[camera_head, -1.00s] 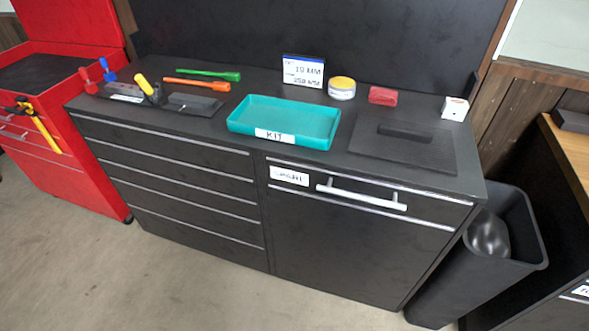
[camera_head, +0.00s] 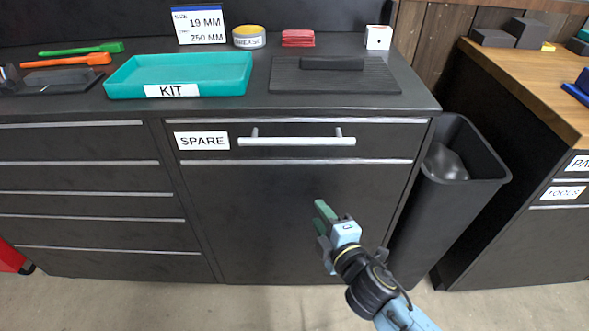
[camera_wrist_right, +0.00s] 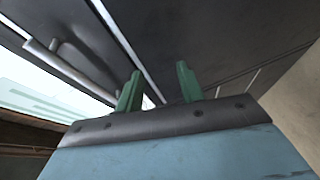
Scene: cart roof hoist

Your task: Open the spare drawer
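My left gripper is not in view.
A teal KIT tray (camera_head: 180,70), a grease tin (camera_head: 249,37), a red block (camera_head: 298,38) and a dark mat (camera_head: 335,78) are on the benchtop. A dark bin (camera_head: 460,200) stands right of the cabinet, beside a wood-topped bench (camera_head: 540,75). Floor is clear in front.

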